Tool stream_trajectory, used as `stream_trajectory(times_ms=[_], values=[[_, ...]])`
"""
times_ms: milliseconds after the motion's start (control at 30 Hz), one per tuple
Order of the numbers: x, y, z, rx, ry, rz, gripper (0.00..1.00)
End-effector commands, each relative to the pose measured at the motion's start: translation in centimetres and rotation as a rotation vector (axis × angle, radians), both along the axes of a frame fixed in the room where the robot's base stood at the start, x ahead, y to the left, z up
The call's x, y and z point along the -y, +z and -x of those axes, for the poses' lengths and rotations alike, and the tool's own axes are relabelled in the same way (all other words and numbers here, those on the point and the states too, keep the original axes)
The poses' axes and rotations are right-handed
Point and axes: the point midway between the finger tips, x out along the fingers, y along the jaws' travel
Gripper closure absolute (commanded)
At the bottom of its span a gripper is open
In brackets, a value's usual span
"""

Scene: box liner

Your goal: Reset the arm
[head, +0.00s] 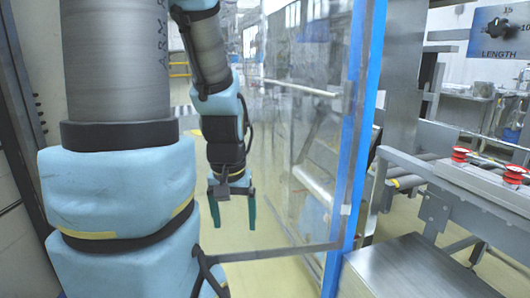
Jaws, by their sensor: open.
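My arm hangs down at the left and centre of the head view, with grey tubes and light blue joint covers. My gripper (233,222) points downward at the end of the arm. Its two dark green fingers are spread apart with nothing between them. It hangs in the air above the pale floor, left of a clear panel.
A transparent panel (300,130) with a blue-edged frame post (354,150) stands close to the right of my gripper. Further right are a metal machine with a steel box top (425,270), red knobs (459,154) and a LENGTH dial (497,28). Pale floor (250,240) shows below the gripper.

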Motion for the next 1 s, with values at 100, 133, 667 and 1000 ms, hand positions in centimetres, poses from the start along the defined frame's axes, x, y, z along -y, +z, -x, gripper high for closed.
stream_trajectory(times_ms=[100, 133, 667, 1000], values=[[0.0, 3.7, 0.0, 0.001, 0.001, 0.0, 0.15], [0.1, 4.4, 0.0, 0.002, 0.001, 0.001, 0.15], [0.1, 17.8, -0.1, 0.003, 0.001, 0.001, 0.15], [0.1, 18.4, -0.1, 0.004, 0.001, 0.002, 0.15]])
